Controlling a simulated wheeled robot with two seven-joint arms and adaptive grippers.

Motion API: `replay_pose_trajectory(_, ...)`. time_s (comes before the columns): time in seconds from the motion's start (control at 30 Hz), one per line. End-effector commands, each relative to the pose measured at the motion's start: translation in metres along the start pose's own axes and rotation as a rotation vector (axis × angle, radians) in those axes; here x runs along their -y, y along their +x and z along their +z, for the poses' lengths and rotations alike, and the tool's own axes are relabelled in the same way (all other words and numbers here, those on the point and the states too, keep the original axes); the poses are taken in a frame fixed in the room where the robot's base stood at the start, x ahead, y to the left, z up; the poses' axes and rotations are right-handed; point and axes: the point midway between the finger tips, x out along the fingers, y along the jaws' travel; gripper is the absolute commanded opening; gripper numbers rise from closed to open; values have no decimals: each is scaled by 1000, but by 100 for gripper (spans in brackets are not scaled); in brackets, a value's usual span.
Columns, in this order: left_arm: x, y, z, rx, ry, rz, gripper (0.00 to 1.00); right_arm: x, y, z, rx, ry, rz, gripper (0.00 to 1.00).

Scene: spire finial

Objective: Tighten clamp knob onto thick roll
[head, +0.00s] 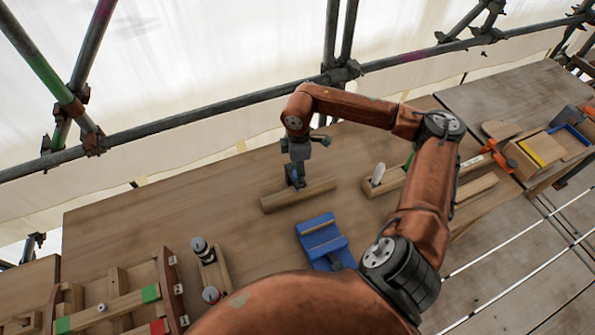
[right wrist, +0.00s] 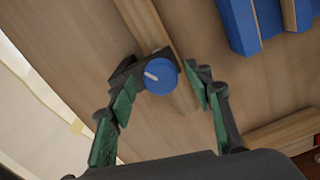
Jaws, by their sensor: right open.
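A round blue knob (right wrist: 160,76) with a white pointer mark sits over a long wooden block (right wrist: 178,98) in the right wrist view. My right gripper (right wrist: 168,84) is open, with one finger close to the knob's left side and the other apart on its right. I cannot tell whether the left finger touches it. In the head view my right gripper (head: 296,182) points down at the wooden block (head: 312,194), and the knob is mostly hidden there. I cannot make out which item is the thick roll. My left gripper is not in view.
A blue wooden-slatted holder (head: 322,238) lies in front of the block. A wooden stand with a dark-and-white cylinder (head: 199,246) is at left, beside a wooden frame (head: 120,302). A white upright piece (head: 378,174) stands right. Scaffold pipes (head: 220,118) run behind the table.

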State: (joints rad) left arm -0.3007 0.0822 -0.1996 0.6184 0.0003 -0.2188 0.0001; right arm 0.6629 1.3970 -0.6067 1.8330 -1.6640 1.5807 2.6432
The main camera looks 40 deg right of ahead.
Motion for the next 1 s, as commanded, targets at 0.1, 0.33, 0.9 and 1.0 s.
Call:
replay_pose_trajectory(0.1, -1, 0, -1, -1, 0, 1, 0, -1, -17, 0, -2, 0, 4, 47)
replay_pose_trajectory(0.33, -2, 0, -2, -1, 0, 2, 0, -2, -65, 0, -2, 0, 5, 47)
replay_pose_trajectory(0.9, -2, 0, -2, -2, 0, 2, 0, -1, -117, 0, -1, 1, 2, 47)
replay_pose_trajectory(1.0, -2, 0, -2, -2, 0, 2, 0, -1, -117, 0, -1, 1, 2, 47)
